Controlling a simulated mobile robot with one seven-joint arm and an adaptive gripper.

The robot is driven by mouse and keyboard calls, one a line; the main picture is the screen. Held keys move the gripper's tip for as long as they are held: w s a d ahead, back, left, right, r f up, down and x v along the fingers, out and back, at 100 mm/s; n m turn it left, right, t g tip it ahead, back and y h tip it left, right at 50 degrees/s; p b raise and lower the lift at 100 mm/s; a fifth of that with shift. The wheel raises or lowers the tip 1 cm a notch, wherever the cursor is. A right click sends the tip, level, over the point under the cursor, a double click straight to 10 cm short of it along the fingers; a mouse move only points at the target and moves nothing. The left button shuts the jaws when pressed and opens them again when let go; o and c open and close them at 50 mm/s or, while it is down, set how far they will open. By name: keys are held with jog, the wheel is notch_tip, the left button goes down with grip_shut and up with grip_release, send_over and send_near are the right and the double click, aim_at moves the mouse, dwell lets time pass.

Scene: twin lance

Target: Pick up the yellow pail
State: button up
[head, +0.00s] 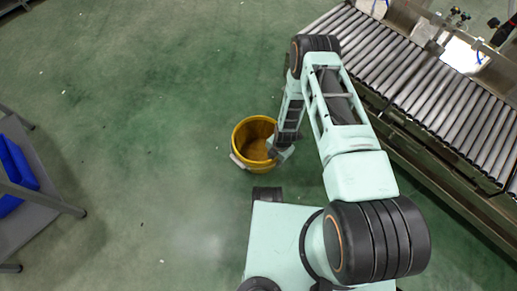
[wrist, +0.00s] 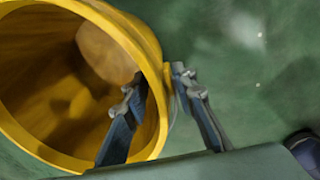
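The yellow pail (head: 246,137) is open at the top and empty as far as I can see. In the head view it is on or just above the green floor, left of my arm, with a pale handle part at its lower left. My gripper (head: 274,150) is at its right rim. In the wrist view the pail (wrist: 45,75) fills the left side. There my gripper (wrist: 158,80) straddles the rim, one finger inside and one outside, both tips close against the wall. It looks shut on the rim; the contact itself is partly hidden.
A roller conveyor (head: 400,70) runs along the right side, close to my arm. A grey table (head: 40,180) with a blue bin (head: 14,175) stands at the left edge. The green floor (head: 150,110) between them is clear.

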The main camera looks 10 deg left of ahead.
aim_at(273, 166)
jog(key=shift+w+a+f+b, duration=0.15)
jog(key=shift+f+b, duration=0.6)
jog(key=shift+f, duration=0.85)
jog(key=shift+w+a+f+b, duration=0.15)
jog(key=shift+f+b, duration=0.6)
jog(key=shift+f, duration=0.8)
jog(key=shift+d, duration=0.1)
grip_shut()
jog(key=shift+w+r, duration=0.1)
